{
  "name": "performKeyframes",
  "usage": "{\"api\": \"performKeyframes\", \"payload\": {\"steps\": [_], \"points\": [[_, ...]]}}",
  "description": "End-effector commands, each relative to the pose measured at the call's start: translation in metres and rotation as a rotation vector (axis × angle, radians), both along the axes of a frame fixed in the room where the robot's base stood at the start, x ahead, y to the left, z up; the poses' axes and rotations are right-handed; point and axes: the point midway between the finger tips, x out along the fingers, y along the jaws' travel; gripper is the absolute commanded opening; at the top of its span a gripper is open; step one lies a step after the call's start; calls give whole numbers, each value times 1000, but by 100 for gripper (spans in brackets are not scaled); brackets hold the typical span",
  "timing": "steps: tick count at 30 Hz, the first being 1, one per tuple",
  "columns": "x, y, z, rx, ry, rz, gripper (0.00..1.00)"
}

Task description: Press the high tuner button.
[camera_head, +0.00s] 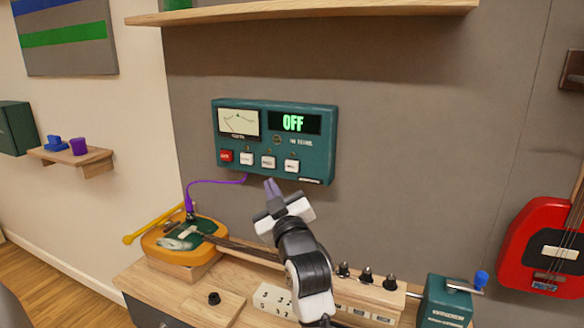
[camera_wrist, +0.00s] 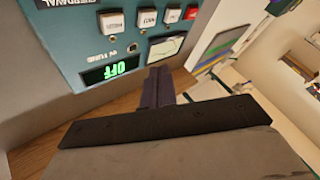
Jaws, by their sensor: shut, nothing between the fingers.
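The teal tuner box (camera_head: 319,160) is fixed to the grey wall, with a lit green "OFF" display and a needle meter. Along its lower edge are a red button (camera_head: 226,156) and three white buttons: a left one (camera_head: 246,159), a middle one (camera_head: 268,162) and a right one (camera_head: 291,166). Their labels are too small to read surely. My gripper (camera_head: 271,186) is shut and empty, appearing just below the middle white button without visible contact. In the wrist view the fingers (camera_wrist: 158,82) appear beside the upside-down tuner (camera_wrist: 65,38).
A wooden workbench (camera_head: 140,278) stands below, bearing an orange instrument (camera_head: 155,243) with a purple cable (camera_head: 215,182), and a teal box with a crank (camera_head: 444,305). A shelf (camera_head: 300,14) hangs above. A red guitar (camera_head: 515,250) is at right. The wall around the tuner is mostly clear.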

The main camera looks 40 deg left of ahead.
Motion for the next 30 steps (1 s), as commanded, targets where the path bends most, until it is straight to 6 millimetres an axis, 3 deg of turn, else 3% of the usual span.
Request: {"api": "performKeyframes", "payload": {"steps": [15, 30], "points": [[66, 15, -2, 0, 1, -1, 0], [80, 19, 0, 1, 1, -1, 0]]}}
